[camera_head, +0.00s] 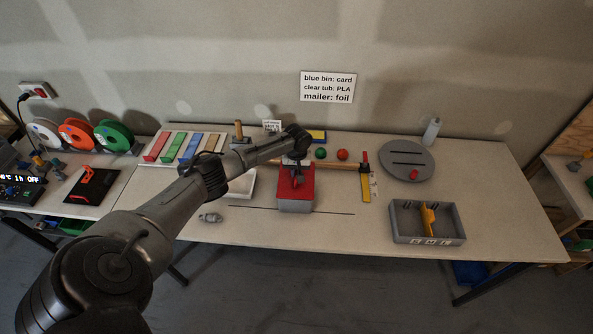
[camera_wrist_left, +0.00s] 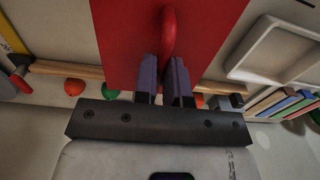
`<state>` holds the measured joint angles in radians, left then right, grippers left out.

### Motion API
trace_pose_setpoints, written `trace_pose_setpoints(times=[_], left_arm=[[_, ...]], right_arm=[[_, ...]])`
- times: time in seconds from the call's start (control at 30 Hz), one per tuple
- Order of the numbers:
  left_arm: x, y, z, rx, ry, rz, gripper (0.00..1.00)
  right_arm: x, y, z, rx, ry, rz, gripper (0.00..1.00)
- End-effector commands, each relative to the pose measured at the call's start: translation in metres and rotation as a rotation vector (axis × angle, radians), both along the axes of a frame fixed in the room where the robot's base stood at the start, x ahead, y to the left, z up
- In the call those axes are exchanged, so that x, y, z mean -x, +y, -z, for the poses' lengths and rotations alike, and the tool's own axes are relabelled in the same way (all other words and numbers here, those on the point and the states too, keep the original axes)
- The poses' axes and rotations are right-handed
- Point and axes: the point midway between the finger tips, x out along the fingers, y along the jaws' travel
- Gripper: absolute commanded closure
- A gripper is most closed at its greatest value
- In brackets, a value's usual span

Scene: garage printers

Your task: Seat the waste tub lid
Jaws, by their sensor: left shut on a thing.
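The red waste tub lid (camera_head: 306,189) is over the top of the grey tub (camera_head: 296,206) in the middle of the table. I cannot tell whether it touches the rim all round or is slightly above it. My left gripper (camera_head: 296,179) reaches down from above and is shut on the lid's red loop handle (camera_wrist_left: 169,35). In the left wrist view the two fingers (camera_wrist_left: 166,85) pinch the handle, and the red lid (camera_wrist_left: 120,40) fills the upper middle. The tub is hidden under the lid there. My right gripper is not in view.
A white tray (camera_head: 242,196) is just left of the tub, with a small grey part (camera_head: 210,217) in front. A wooden rod (camera_head: 335,166) and yellow ruler (camera_head: 366,188) lie behind and right. A grey divided box (camera_head: 397,223) stands front right.

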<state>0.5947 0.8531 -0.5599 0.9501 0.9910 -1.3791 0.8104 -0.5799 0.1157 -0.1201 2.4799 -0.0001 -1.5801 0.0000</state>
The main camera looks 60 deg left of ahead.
Motion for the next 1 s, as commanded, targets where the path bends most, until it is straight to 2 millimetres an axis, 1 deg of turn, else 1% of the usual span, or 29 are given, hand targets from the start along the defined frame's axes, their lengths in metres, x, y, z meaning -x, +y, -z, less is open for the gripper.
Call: trace_pose_setpoints(times=[0.17, 0.2, 0.4, 0.5, 0.77, 0.87, 1.0], left_arm=[[0.000, 0.000, 0.004, 0.000, 0.000, 0.000, 1.00], [0.000, 0.000, 0.003, -0.001, -0.001, 0.000, 0.86], [0.000, 0.000, 0.003, 0.000, 0.000, 0.000, 0.66], [0.000, 0.000, 0.003, 0.000, 0.000, 0.000, 0.59], [0.000, 0.000, 0.001, 0.000, 0.000, 0.000, 0.59], [-0.001, 0.000, -0.007, 0.000, -0.002, 0.001, 0.59], [-0.001, 0.000, -0.030, -0.001, -0.003, 0.001, 0.59]], right_arm=[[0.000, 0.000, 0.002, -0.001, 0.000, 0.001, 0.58], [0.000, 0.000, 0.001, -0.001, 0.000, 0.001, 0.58], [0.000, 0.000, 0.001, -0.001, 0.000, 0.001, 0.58], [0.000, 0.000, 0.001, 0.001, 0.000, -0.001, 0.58], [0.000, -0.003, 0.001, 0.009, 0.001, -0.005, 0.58], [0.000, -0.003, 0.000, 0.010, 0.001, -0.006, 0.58], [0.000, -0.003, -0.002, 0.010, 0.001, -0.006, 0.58]])
